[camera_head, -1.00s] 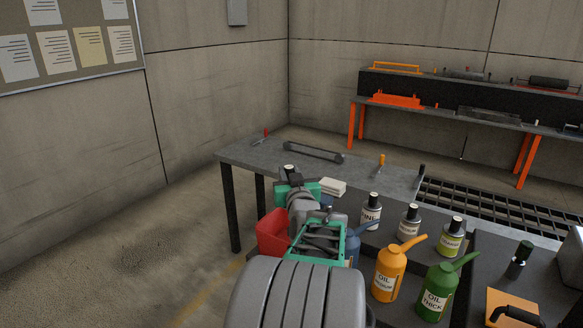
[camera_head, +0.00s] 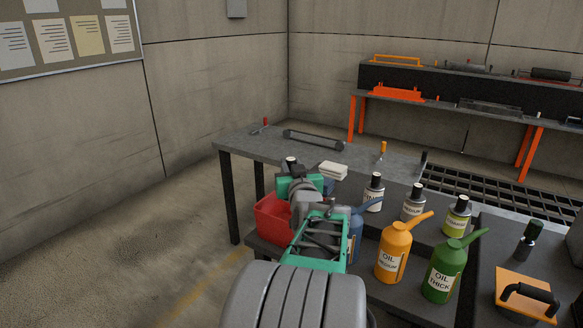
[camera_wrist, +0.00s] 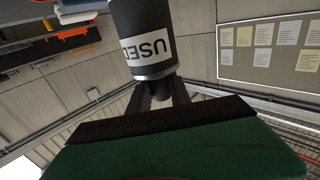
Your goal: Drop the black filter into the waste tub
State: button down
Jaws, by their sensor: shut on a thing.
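A black filter (camera_wrist: 145,38) with a white label reading "USED" fills the upper middle of the wrist view. My gripper (camera_wrist: 158,88) is shut on its narrow dark end. In the head view my gripper (camera_head: 296,178) is over the near left part of the bench, and a small dark-and-white top (camera_head: 291,162) shows just beyond it, probably the filter. A red tub (camera_head: 268,222) stands low beside the bench, just below and left of my gripper. My arm hides its right side, and its inside is not visible.
The grey bench (camera_head: 252,147) holds a long dark bar (camera_head: 313,140), white pads (camera_head: 333,169) and several labelled bottles. An orange oil can (camera_head: 394,252) and a green oil can (camera_head: 441,268) stand right of my arm. The floor at left is clear.

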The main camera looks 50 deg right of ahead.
notch_tip(320, 180, down, 7)
jog(key=b, duration=0.7)
jog(key=shift+f, duration=0.1)
jog(key=c, duration=1.1)
grip_release()
jog(key=v, duration=0.7)
jog(key=shift+s+a, duration=0.25)
jog(key=shift+a, duration=0.05)
